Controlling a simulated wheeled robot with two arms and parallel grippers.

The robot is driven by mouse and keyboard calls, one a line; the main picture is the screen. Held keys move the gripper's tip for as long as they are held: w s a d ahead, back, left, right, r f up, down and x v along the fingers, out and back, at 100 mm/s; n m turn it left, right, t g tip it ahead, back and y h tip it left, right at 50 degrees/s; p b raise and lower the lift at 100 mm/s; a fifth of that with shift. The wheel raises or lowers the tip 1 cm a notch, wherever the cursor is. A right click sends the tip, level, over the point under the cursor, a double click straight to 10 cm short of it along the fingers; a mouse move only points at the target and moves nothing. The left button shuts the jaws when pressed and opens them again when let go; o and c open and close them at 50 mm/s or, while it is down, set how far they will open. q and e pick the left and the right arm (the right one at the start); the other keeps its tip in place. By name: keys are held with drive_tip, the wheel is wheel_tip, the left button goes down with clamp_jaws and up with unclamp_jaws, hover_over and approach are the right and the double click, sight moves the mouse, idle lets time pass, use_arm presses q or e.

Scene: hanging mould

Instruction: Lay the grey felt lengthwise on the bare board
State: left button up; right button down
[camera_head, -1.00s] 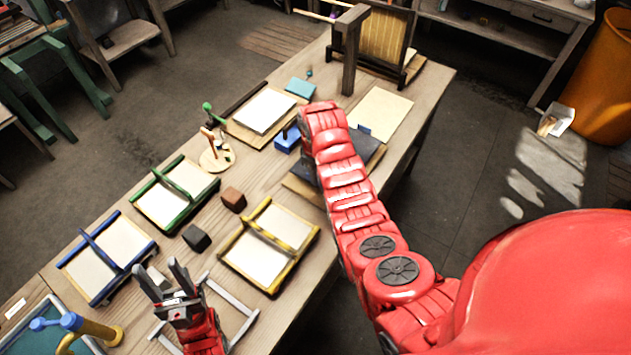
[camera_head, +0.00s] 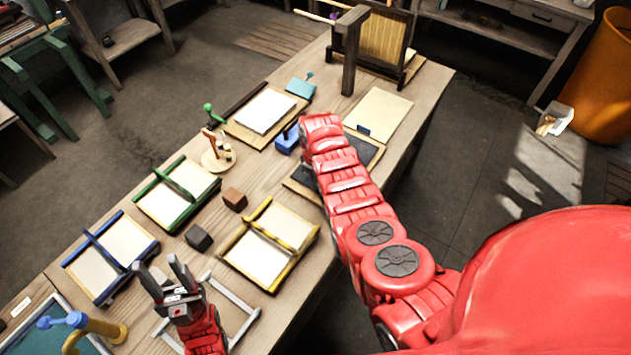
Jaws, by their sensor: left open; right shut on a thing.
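A dark grey flat piece (camera_head: 369,151), which looks like the grey felt, lies on a wooden board (camera_head: 299,187) at the table's right edge. My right arm covers much of both. My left gripper (camera_head: 157,262) is open and empty, over a pale grey frame (camera_head: 243,327) at the near end of the table.
Blue (camera_head: 145,240), green (camera_head: 172,217) and yellow (camera_head: 291,267) framed trays fill the near table, with two dark blocks (camera_head: 198,238) (camera_head: 234,200) between them. A blue object (camera_head: 287,139) stands beside my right arm. An upright mould (camera_head: 381,42) stands at the far end.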

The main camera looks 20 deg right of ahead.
drive_tip(key=c, duration=1)
unclamp_jaws()
drive_tip(key=shift+f, duration=0.1)
